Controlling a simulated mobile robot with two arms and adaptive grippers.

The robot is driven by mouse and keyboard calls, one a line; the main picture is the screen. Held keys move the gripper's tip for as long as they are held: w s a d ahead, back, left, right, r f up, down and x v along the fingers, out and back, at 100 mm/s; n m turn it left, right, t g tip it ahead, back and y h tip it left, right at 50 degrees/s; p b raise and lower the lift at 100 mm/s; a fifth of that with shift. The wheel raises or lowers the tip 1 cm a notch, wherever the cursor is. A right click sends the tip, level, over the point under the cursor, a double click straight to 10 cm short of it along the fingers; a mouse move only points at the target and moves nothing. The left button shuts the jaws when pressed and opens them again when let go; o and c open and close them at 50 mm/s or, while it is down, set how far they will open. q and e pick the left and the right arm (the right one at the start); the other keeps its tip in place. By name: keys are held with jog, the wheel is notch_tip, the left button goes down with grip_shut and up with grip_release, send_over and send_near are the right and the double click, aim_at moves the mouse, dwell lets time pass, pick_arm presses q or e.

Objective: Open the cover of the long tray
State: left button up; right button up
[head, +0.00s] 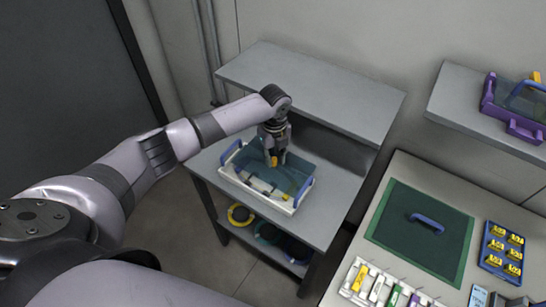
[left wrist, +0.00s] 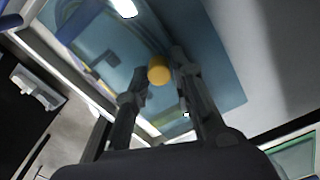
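The long tray (head: 293,209) is a white box with blue handles at its two ends, standing on the grey cart. A see-through teal cover (head: 296,176) lies over it and also shows in the left wrist view (left wrist: 222,88). A yellow knob (left wrist: 158,70) sits on the cover. My left gripper (head: 277,158) is over the tray, pointing down at the knob. In the left wrist view its fingers (left wrist: 160,65) are apart, with the knob between them and a small gap seeming to show on each side. My right gripper is not in view.
A grey upper shelf (head: 320,90) is behind the tray. Coloured reels (head: 240,214) lie on the cart's lower shelf. A purple-framed box (head: 520,128) stands on a wall shelf.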

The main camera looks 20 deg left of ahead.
pick_arm(q)
jog(key=o, duration=0.3)
jog(key=shift+o, duration=0.2)
